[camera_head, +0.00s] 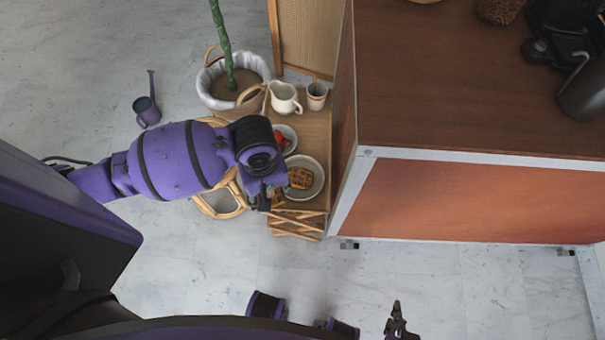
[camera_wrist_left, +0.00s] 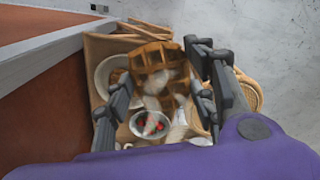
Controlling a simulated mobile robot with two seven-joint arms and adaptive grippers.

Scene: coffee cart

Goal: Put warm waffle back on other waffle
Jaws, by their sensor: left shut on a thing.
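My left gripper (camera_head: 267,197) is shut on a golden-brown waffle (camera_wrist_left: 157,60), which shows large between its fingers in the left wrist view. The gripper is just left of a white plate (camera_head: 318,187) on a small wooden table. Another waffle (camera_head: 300,178) lies on that plate in the head view. In the left wrist view the plate (camera_wrist_left: 102,72) shows to the left of the held waffle, partly hidden by it. My right gripper (camera_head: 397,322) shows only as dark tips at the bottom of the head view, away from the table.
A bowl with red fruit (camera_head: 287,137), a white pitcher (camera_head: 285,98) and a cup (camera_head: 317,97) stand on the table. The wooden cart (camera_head: 450,195) rises close on the right. A rattan stool (camera_head: 222,203) is at the left. The floor in front is clear.

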